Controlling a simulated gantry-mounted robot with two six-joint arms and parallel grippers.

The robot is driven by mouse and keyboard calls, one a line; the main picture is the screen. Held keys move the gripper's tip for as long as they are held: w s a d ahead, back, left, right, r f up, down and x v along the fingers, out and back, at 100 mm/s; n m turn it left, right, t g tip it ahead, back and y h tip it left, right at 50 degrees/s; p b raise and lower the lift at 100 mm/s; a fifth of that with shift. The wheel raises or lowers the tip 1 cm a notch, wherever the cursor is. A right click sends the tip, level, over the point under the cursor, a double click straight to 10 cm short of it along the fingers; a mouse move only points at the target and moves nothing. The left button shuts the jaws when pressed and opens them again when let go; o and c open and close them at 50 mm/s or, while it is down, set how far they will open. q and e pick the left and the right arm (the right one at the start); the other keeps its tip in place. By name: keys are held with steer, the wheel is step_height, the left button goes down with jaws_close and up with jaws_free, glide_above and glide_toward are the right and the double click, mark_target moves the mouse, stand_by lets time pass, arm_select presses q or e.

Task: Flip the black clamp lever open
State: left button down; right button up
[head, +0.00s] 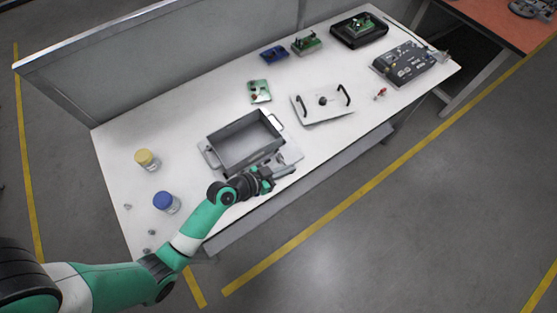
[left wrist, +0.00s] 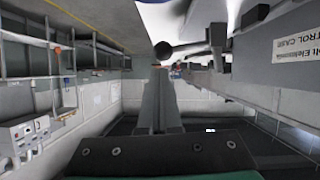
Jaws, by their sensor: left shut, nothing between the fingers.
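My left gripper (head: 271,178) is at the front right corner of an open grey metal case (head: 232,160) on the white table. Its fingers also show in the left wrist view (left wrist: 160,105), shut with nothing between them. In that view a dark round knob (left wrist: 163,48) shows just beyond the fingertips, possibly the end of the black clamp lever. I cannot tell whether the fingers touch it. The case wall with printed lettering (left wrist: 290,47) is at the right of that view. In the head view the lever cannot be made out near my gripper. My right gripper is not in view.
A yellow-topped jar (head: 147,160) and a blue-topped jar (head: 166,202) stand at the left. Circuit boards, a black tray (head: 346,40) and a grey control box (head: 411,71) are farther back. The table's front edge is close to my gripper.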

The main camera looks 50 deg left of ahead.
arm_select(q)
steer(key=r+p, duration=0.2)
steer(key=r, duration=0.1)
steer(key=r+p, duration=0.1)
steer(key=shift+w+r, duration=0.25)
steer(key=shift+w, duration=0.1)
steer(key=v, duration=0.9)
steer(key=shift+s+f+p, duration=0.25)
steer(key=shift+s+p, duration=0.15)
steer(key=shift+s, duration=0.1)
steer(key=shift+d, duration=0.1)
